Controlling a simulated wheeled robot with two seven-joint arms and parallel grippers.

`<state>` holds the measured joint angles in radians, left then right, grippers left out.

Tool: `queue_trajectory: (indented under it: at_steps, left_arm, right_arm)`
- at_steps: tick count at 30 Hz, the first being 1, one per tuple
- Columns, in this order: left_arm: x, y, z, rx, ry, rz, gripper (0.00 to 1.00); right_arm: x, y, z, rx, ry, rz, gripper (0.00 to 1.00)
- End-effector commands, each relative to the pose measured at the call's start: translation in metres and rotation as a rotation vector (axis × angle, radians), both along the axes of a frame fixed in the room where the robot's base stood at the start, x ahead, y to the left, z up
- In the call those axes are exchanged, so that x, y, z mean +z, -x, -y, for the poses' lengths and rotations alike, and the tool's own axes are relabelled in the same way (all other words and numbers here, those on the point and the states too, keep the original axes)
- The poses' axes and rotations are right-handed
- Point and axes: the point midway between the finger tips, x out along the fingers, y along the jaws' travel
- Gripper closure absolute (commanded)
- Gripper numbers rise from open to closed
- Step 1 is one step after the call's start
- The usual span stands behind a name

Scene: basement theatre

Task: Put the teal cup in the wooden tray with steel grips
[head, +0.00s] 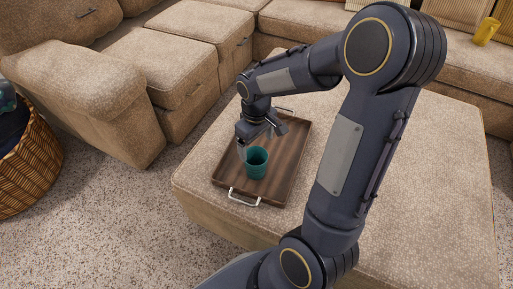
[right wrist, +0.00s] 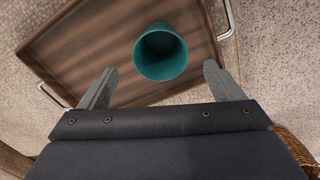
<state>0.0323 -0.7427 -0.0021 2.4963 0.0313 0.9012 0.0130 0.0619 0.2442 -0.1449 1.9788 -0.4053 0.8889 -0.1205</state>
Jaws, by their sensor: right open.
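The teal cup (head: 256,163) stands upright inside the wooden tray with steel grips (head: 285,165), toward its near end. In the right wrist view the cup (right wrist: 160,52) shows its open top, on the wooden floor of the tray (right wrist: 95,50). My right gripper (head: 258,142) is above the tray, just beyond and above the cup. In the right wrist view its two fingers (right wrist: 160,85) are spread wide, with nothing held between them, and the cup appears clear of both fingertips. My left gripper is in neither view.
The tray lies on a beige ottoman (head: 435,185) with free room to the right. A sectional sofa (head: 160,65) runs along the left and back. A wicker basket (head: 30,165) stands at the left on the carpet. A yellow cup (head: 486,31) is on the sofa, back right.

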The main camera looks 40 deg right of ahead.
Motion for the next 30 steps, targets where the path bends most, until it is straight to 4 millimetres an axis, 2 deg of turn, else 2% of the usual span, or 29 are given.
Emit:
queue_trajectory:
  at_steps: [1, 7, 11, 15, 21, 25, 30]
  left_arm:
    - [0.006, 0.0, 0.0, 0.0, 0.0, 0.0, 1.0]
    - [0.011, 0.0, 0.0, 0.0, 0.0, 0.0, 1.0]
    - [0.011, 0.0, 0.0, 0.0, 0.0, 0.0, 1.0]
    - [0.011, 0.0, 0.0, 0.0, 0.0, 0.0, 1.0]
    - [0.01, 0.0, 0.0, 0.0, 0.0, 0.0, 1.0]
    - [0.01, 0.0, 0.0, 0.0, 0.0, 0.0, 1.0]
    - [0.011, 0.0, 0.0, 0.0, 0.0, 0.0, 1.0]
  right_arm:
    - [0.011, 0.0, 0.0, 0.0, -0.001, 0.003, 0.13]
    - [0.028, 0.001, -0.001, -0.003, -0.005, 0.007, 0.13]
    - [0.046, 0.015, -0.009, -0.039, -0.043, 0.054, 0.13]
    - [0.078, 0.047, -0.029, -0.115, -0.13, 0.155, 0.13]
    - [0.108, 0.102, -0.065, -0.221, -0.274, 0.305, 0.13]
    - [0.115, 0.129, -0.085, -0.269, -0.348, 0.38, 0.13]
    - [0.116, 0.146, -0.099, -0.303, -0.402, 0.432, 0.13]
